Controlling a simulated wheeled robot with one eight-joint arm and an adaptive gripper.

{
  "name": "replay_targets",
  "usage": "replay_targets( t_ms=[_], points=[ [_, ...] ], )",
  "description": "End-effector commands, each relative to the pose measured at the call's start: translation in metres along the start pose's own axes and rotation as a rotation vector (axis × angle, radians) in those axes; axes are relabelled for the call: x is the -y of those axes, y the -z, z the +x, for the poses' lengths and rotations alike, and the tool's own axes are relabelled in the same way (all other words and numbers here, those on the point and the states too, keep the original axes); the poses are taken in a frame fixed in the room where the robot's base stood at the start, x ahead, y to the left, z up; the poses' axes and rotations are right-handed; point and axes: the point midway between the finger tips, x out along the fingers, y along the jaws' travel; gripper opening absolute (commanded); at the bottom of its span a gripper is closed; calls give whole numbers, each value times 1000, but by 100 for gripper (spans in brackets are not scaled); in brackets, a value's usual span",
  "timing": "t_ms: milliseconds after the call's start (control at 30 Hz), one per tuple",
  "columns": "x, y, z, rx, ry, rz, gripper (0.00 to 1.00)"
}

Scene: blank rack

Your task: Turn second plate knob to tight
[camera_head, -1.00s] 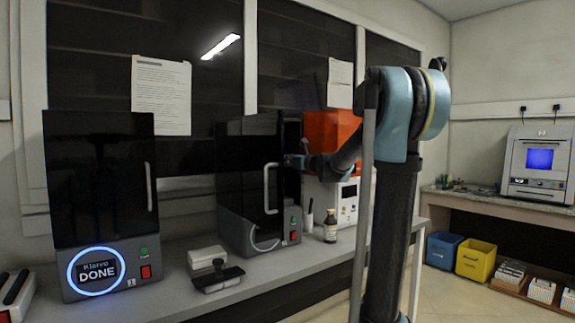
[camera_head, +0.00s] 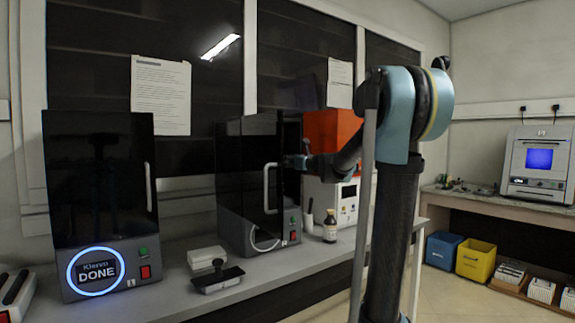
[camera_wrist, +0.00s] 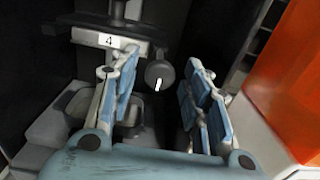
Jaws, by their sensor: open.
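A round dark knob (camera_wrist: 159,75) with a white mark line shows in the wrist view, beside a plate holder labelled 4 (camera_wrist: 108,40). The mark is close to upright, leaning slightly. My gripper (camera_wrist: 164,66) is open, with one blue-padded finger to the left of the knob and one to the right. No finger visibly touches it. In the head view my arm reaches to the right side of the second dark printer (camera_head: 250,180), and the knob is hidden there. I cannot tell from these frames whether this is the second plate's knob.
An orange-topped machine (camera_head: 332,130) stands close to the right of my gripper. A brown bottle (camera_head: 330,228) is on the bench in front of it. Another dark printer (camera_head: 100,180) with a lit DONE ring stands at left. A small black-topped tool (camera_head: 217,277) lies between the printers.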

Motion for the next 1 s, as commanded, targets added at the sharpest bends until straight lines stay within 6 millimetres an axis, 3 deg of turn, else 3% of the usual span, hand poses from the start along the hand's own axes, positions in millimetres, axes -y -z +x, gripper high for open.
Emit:
replay_targets(
  t_ms=[600, 1000],
  points=[
    [1, 1, -93, -1, 3, 1, 44],
    [1, 2, -109, -1, 1, 1, 44]
  ],
)
